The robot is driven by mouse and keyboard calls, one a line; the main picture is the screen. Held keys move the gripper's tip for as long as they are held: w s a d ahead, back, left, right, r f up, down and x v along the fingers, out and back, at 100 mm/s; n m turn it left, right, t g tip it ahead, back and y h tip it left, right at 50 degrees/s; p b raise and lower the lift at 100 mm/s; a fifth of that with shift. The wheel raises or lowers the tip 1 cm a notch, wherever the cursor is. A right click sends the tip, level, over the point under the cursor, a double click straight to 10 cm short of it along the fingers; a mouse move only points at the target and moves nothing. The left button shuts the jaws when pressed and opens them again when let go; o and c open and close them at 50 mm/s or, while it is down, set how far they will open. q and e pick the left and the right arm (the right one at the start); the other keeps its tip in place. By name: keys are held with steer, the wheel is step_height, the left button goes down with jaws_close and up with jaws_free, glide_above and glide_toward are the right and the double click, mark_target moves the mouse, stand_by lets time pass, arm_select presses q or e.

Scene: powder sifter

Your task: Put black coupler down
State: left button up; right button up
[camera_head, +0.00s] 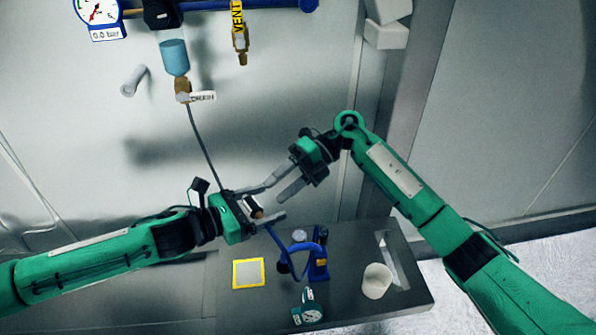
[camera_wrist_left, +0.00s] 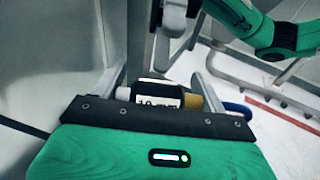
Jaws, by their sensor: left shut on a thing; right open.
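The black coupler (camera_wrist_left: 160,93) has a white size label and a brass end (camera_wrist_left: 190,101). It sits between the fingers of my left gripper (camera_wrist_left: 158,85) in the left wrist view. In the head view my left gripper (camera_head: 266,207) is shut on it above the grey bench; the fingers hide most of it, and brass (camera_head: 257,213) shows between them. My right gripper (camera_head: 277,188) is open and empty, its fingers reaching down-left close to the left gripper's fingers.
A grey hose (camera_head: 203,148) hangs from the wall fittings towards the left gripper.

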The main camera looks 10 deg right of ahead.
mark_target(251, 205)
steer(key=x, duration=0.6)
steer(key=c, duration=1.1)
arm_select(q)
steer(key=o, duration=1.1)
arm_select(e)
jaws_close()
arm_select(q)
steer(key=shift+a, duration=0.1)
